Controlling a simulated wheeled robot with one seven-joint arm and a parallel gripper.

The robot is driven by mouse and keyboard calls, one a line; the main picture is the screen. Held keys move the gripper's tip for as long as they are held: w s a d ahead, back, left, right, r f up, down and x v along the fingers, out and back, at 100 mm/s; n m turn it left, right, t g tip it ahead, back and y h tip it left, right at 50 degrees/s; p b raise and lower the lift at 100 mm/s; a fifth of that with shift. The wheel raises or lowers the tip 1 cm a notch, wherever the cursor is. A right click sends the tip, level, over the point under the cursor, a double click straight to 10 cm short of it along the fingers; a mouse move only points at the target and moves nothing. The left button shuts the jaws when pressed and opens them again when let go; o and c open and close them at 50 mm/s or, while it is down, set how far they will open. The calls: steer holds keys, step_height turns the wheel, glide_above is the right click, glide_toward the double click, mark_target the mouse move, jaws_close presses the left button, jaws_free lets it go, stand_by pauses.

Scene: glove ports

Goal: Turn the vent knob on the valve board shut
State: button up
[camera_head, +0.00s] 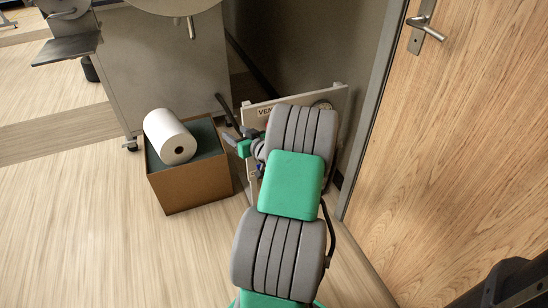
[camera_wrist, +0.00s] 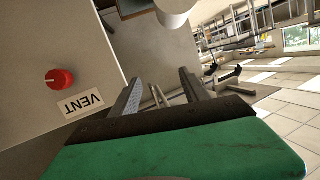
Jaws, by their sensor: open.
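The valve board (camera_head: 290,100) is a pale panel standing near the wall by the door, largely covered by my arm in the head view. Its "VENT" label (camera_wrist: 80,104) appears upside down in the wrist view and partly shows in the head view (camera_head: 265,112). The red round vent knob (camera_wrist: 59,79) is on the board face (camera_wrist: 40,45) beside the label, with a small light mark at its left side. My gripper (camera_wrist: 160,76) is open and empty. In the wrist view its fingers are to the right of the knob, apart from it, pointing past the board's edge.
A cardboard box (camera_head: 190,188) holding a white roll (camera_head: 170,137) stands left of the board, close to my gripper. A grey metal cabinet (camera_head: 160,65) is behind it. A wooden door (camera_head: 470,130) with a handle is at the right. Floor at the left is clear.

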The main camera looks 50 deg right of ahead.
steer(key=s+d+f+m+h+b, duration=0.1)
steer(key=s+d+f+m+h, duration=0.15)
steer(key=s+d, duration=0.3)
steer(key=s+d+f+m+h+b, duration=0.1)
steer(key=s+d+f+m+h, duration=0.1)
steer(key=s+d+f+h, duration=0.25)
steer(key=w+d+y+b, duration=0.1)
steer(key=w+d, duration=0.4)
steer(key=w, duration=0.1)
steer(key=shift+w+r, duration=0.2)
steer(key=shift+r, duration=0.2)
steer(key=shift+d, duration=0.1)
jaws_close()
